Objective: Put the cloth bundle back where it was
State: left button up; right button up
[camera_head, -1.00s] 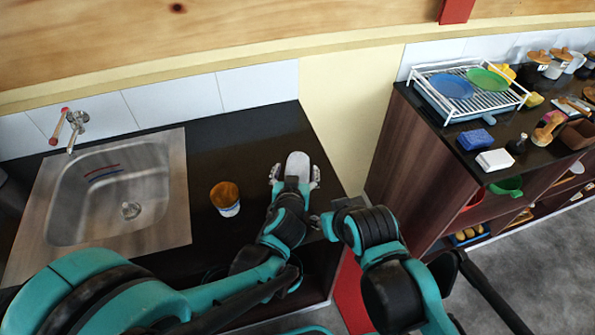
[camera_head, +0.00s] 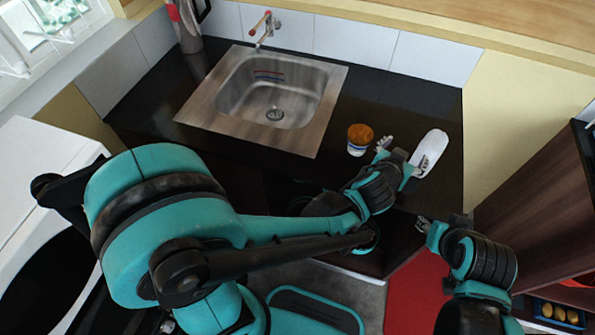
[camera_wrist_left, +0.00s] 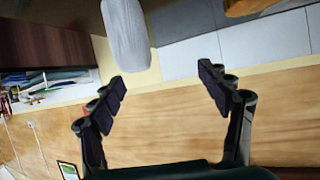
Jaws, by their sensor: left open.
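The cloth bundle, a pale white rounded oblong (camera_head: 431,150), lies on the dark counter (camera_head: 330,190) near its right end. My left gripper (camera_head: 398,156) is open and empty, just left of the bundle, between it and a cup. In the left wrist view the bundle (camera_wrist_left: 126,35) is up and left, beyond the spread fingers of my left gripper (camera_wrist_left: 165,85) and not between them. My right gripper (camera_head: 428,228) hangs low in front of the counter's right end, apart from the bundle; its jaws are too small to read.
A cup with an orange-brown top (camera_head: 359,139) stands close left of my left gripper. A steel sink (camera_head: 215,95) is set in the counter further left. A dark wooden shelf unit (camera_head: 535,200) stands to the right. The counter behind the cup is clear.

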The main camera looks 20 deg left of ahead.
pick_arm(q)
jog(key=s+a+r+n+g+y, duration=0.1)
jog(key=s+a+y, duration=0.15)
jog(key=a, duration=0.95)
jog(key=s+a+f+n+g+y, duration=0.1)
jog(key=s+a+g, duration=0.3)
jog(key=s+a, duration=1)
jog(key=shift+s+f+n, duration=0.2)
jog(key=shift+s+n, duration=0.5)
jog(key=shift+s, duration=0.15)
jog(key=shift+f+b, duration=0.4)
jog(key=shift+b, duration=0.05)
